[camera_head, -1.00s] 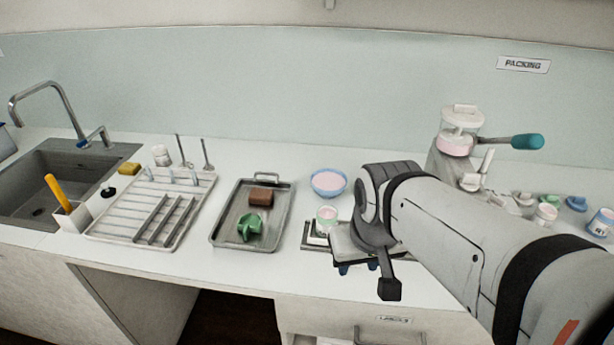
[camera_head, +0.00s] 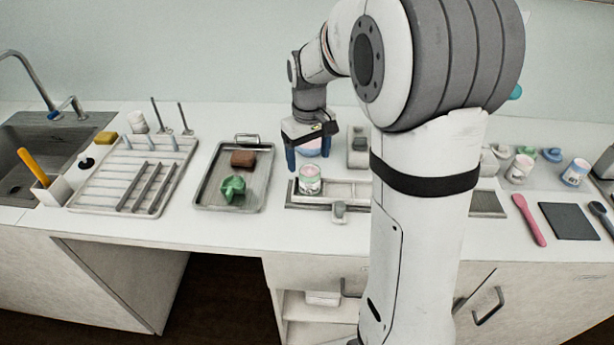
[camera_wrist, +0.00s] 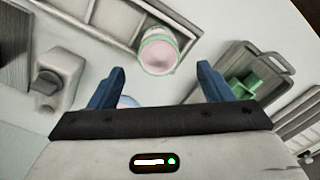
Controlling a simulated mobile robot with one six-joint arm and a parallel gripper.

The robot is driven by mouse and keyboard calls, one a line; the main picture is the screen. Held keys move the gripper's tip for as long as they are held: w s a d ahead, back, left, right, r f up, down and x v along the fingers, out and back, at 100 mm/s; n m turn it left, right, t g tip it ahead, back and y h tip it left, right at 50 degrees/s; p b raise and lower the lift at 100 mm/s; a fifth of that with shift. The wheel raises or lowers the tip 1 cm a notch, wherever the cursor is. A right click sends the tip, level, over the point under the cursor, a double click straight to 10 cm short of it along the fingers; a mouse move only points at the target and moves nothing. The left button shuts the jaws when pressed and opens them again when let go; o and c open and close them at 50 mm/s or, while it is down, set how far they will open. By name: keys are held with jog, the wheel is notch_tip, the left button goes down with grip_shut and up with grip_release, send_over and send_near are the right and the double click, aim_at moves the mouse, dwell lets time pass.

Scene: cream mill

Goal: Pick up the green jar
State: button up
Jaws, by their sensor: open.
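The green jar (camera_head: 310,181) is a small pale jar with green bands and pink contents. It stands upright in a light tray-like fixture (camera_head: 345,190) at the middle of the counter. In the wrist view the jar (camera_wrist: 158,52) shows its pink top, just beyond the fingertips. My gripper (camera_head: 309,160) has blue fingers spread apart. It is open and empty, behind and above the jar as the head view shows it. In the wrist view the gap between the fingers (camera_wrist: 160,70) lines up with the jar.
A metal tray (camera_head: 205,194) left holds a brown block (camera_head: 243,159) and a green object (camera_head: 232,188). A dish rack (camera_head: 95,195) and sink lie farther left. Two jars (camera_head: 519,170) (camera_head: 574,173) stand right.

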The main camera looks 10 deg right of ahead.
aim_at(310, 181)
notch_tip(310, 181, down, 7)
jog(key=shift+s+d+f+p, duration=0.1)
jog(key=shift+f+p, duration=0.05)
jog(key=shift+p, duration=0.3)
jog(key=shift+c, duration=0.3)
jog(key=c, duration=1.1)
